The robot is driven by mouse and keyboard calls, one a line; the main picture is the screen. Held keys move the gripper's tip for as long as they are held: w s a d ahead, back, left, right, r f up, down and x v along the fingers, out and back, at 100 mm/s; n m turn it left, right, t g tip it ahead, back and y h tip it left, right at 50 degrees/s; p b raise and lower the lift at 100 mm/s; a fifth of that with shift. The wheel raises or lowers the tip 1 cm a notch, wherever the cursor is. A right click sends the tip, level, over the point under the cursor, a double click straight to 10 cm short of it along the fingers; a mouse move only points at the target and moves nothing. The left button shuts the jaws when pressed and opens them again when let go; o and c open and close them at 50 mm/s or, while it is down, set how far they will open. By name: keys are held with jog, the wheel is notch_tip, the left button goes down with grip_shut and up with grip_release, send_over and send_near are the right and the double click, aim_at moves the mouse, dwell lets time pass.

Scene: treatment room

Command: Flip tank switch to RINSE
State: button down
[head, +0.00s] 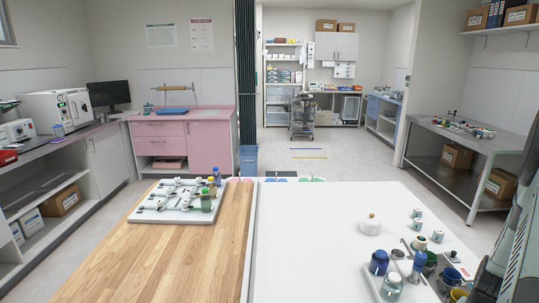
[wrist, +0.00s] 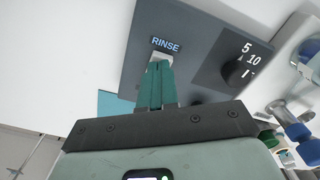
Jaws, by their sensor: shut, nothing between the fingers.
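In the wrist view a grey panel (wrist: 200,25) carries the white label RINSE (wrist: 165,45). A light-coloured piece (wrist: 158,58), perhaps the tank switch, shows just below the label. My gripper (wrist: 160,68) has its teal fingers together, with nothing between them. The fingertips overlap the lower part of the light piece; I cannot tell whether they touch it. The fingers hide most of what lies below the label, so the switch's position is unclear. I cannot make out the panel or my gripper in the head view.
A dark knob (wrist: 238,74) with numbers sits right of the fingers. Blue-capped items (wrist: 298,133) stand at the wrist view's right edge. In the head view, jars (head: 392,285) crowd the white table's (head: 310,235) front right. A white rack (head: 165,208) lies on the wooden top.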

jog(key=shift+f, duration=0.4)
jog(key=shift+r, duration=3.5)
jog(key=w+a+r+n+t+h, duration=0.1)
jog(key=w+a+r+n, duration=0.15)
jog(key=a+r, duration=0.65)
jog(key=w+a+r+n+t, duration=0.15)
jog(key=a+r+n, duration=0.25)
jog(key=a+r, duration=0.5)
jog(key=s+a+r+n+t+y, duration=0.1)
jog(key=s+a+r+n+t, duration=0.2)
jog(key=s+a+r, duration=1.1)
jog(key=s+a+n, duration=0.1)
jog(key=n, duration=0.2)
jog(key=shift+r, duration=0.25)
